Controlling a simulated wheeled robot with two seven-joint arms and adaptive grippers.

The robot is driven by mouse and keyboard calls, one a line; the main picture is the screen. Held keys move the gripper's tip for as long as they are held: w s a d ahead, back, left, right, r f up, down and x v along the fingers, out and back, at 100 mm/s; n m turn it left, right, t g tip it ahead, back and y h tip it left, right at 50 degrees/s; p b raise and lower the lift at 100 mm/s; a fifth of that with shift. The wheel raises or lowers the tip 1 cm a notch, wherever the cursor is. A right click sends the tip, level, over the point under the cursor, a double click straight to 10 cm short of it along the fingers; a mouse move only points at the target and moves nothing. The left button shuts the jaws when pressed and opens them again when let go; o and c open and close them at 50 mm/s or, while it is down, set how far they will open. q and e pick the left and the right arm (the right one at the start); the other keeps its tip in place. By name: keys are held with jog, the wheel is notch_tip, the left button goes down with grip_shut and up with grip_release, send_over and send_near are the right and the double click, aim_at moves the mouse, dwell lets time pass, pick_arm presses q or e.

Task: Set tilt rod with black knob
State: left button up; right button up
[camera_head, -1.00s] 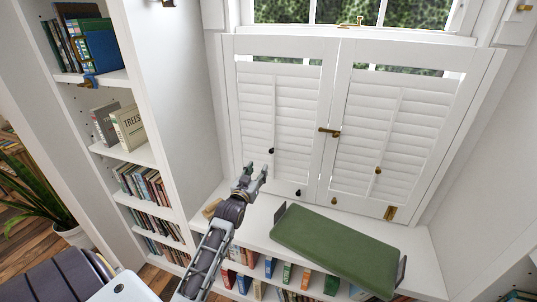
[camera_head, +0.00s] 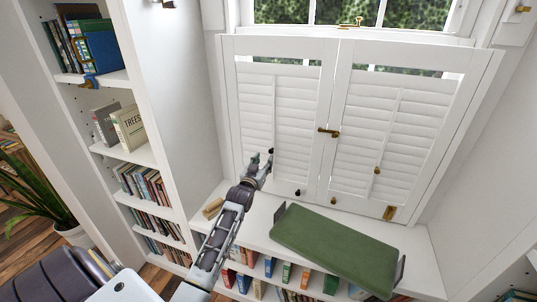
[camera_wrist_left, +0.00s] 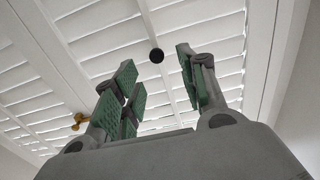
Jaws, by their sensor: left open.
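I see no contact with the knob. The right shutter (camera_head: 390,130) has its own rod with a brass knob (camera_head: 377,171).
A brass latch (camera_head: 328,131) sits where the shutters meet. Another dark knob (camera_head: 298,193) is low on the left shutter's frame. A green cushion (camera_head: 335,250) lies on the white bench below. A white bookcase (camera_head: 180,130) stands close on the left.

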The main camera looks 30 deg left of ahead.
aim_at(269, 152)
pick_arm(q)
jog(key=shift+x, duration=1.5)
jog(key=shift+w+a, duration=0.15)
jog(key=shift+w, duration=0.55)
jog(key=shift+x, duration=0.85)
jog(key=shift+w, duration=0.35)
pick_arm(e)
jog(key=shift+s+d+r, duration=0.15)
jog(key=shift+s+d, duration=0.05)
pick_arm(q)
grip_shut()
pick_arm(e)
jog(key=shift+a, duration=0.9)
